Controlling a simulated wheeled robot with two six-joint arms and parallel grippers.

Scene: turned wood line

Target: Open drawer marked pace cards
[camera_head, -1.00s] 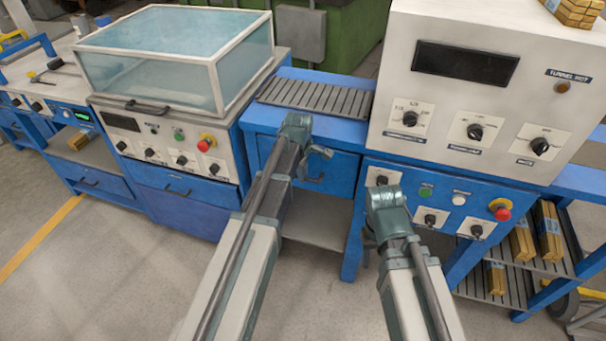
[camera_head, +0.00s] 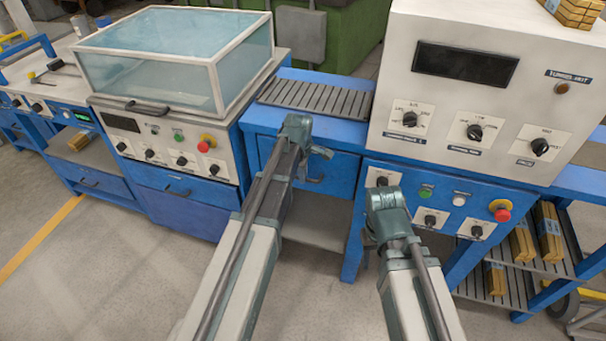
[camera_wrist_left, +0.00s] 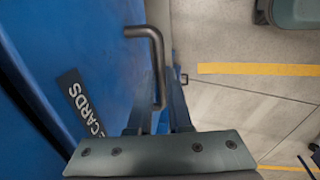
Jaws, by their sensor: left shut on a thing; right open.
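The blue drawer (camera_head: 338,172) sits under the slatted roller top, its front looking flush in the head view. In the left wrist view its label (camera_wrist_left: 82,103) shows only "E CARDS"; the rest is hidden. A dark bar handle (camera_wrist_left: 157,62) stands out from the drawer front. My left gripper (camera_wrist_left: 160,118) is shut on this handle, its two fingers on either side of the bar. In the head view my left gripper (camera_head: 320,152) is in front of the drawer, its fingertips partly hidden. My right gripper (camera_head: 386,205) is open before the control panel, apart from the drawer; its fingertips are hard to see.
A blue control panel (camera_head: 455,200) with knobs, buttons and a red emergency stop (camera_head: 502,212) is just right of the drawer. A clear-lidded machine (camera_head: 175,60) stands left. The floor (camera_head: 120,270) before the drawer is clear apart from my arms.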

